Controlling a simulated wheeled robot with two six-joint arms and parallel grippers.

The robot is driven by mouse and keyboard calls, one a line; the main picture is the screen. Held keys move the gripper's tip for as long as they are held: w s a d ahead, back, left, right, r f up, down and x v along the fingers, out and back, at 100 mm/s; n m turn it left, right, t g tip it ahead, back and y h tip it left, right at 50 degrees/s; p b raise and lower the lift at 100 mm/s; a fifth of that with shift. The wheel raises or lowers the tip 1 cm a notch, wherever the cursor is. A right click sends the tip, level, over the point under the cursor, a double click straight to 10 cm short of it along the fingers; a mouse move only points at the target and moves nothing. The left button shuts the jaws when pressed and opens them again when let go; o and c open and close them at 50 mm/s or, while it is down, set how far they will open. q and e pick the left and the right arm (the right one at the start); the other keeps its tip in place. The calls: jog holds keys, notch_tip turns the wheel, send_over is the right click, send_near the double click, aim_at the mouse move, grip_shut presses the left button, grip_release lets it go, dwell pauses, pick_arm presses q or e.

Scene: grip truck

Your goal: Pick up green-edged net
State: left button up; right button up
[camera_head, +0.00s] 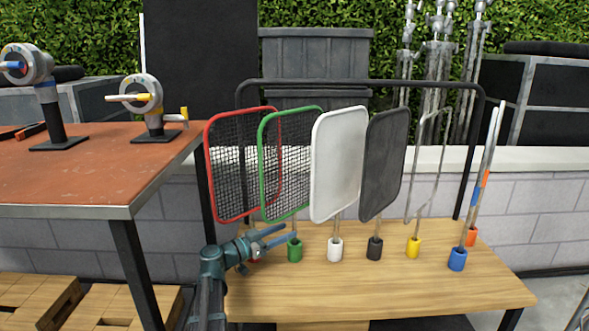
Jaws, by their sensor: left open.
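The green-edged net (262,170) is a dark mesh panel in a green frame. It stands upright in the cart's row, between the red-edged net (209,170) and a white panel (338,165). Its stem goes down to a green socket (294,253) on the wooden shelf. My left gripper (287,232) is low at the shelf's left, with its blue fingers pointing right. The fingers are open, at or very close to the green net's stem just above the green socket. I cannot tell whether the stem is between them. My right gripper is out of view.
The wooden cart shelf (400,290) also holds a black panel (385,165), a wire frame (432,130) and upright rods (485,175) in coloured sockets. A red-topped table (80,175) stands at the left. A dark cart rail (360,83) runs behind the panels.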

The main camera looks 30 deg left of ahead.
aim_at(294, 226)
pick_arm(q)
jog(key=x, duration=0.5)
jog(key=shift+w+a, duration=0.1)
jog(key=shift+a, duration=0.2)
grip_shut()
